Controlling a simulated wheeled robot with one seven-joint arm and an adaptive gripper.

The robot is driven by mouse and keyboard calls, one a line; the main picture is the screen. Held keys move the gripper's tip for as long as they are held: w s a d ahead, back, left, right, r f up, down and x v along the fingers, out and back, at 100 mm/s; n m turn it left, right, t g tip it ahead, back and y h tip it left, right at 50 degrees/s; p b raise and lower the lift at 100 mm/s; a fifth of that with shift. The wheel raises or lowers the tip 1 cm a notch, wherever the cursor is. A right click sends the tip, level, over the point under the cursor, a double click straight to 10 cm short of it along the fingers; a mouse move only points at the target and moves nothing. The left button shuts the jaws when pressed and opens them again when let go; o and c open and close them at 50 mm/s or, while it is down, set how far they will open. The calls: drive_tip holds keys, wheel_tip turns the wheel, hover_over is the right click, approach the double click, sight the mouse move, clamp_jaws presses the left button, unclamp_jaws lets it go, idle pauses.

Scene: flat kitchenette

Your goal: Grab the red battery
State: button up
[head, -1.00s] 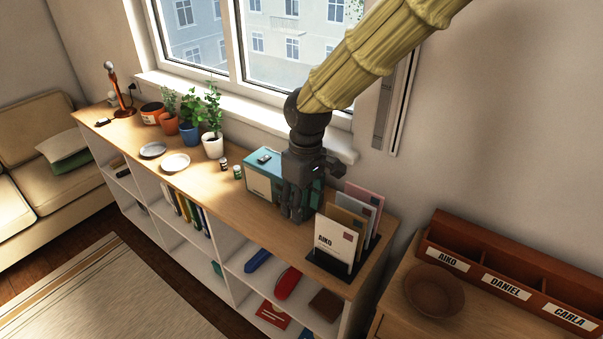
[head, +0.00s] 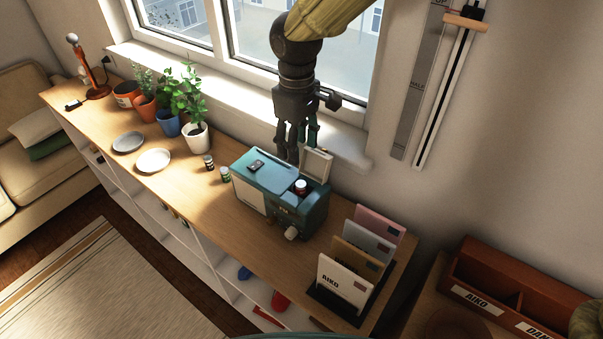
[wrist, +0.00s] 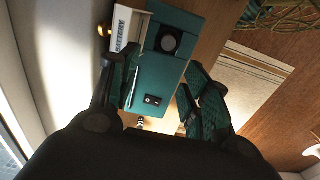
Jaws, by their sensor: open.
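My gripper (head: 291,155) points down, open and empty, behind the device and near the raised lid. In the wrist view its fingers (wrist: 150,76) are spread over the teal top (wrist: 178,80), apart from the round end.
Plates (head: 153,160) and potted plants (head: 196,137) are farther left. The window wall is close behind my gripper.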

sight(301, 183)
drive_tip(key=s+f, duration=0.1)
drive_tip(key=f, duration=0.1)
drive_tip(key=shift+s+d+f+p, duration=0.1)
drive_tip(key=shift+s+f+p, duration=0.2)
drive_tip(key=shift+s+p, duration=0.1)
drive_tip(key=shift+s+f, duration=0.25)
drive_tip(key=shift+w+d+f+p, duration=0.15)
drive_tip(key=shift+w+f, duration=0.25)
drive_tip(key=shift+f, duration=0.2)
drive_tip(key=shift+w+a+f+p, duration=0.15)
drive_tip(key=shift+w+f, duration=0.2)
drive_tip(key=shift+f, duration=0.25)
drive_tip(key=shift+s+d+f, duration=0.2)
drive_tip(key=shift+s+f, duration=0.05)
drive_tip(key=shift+s+d+f+p, duration=0.15)
drive_tip(key=shift+f+p, duration=0.7)
drive_tip(key=shift+f, duration=1.1)
drive_tip(key=shift+s+r, duration=0.1)
drive_tip(key=shift+s, duration=0.15)
drive_tip(key=shift+w, duration=0.15)
drive_tip(key=c, duration=0.8)
clamp_jaws()
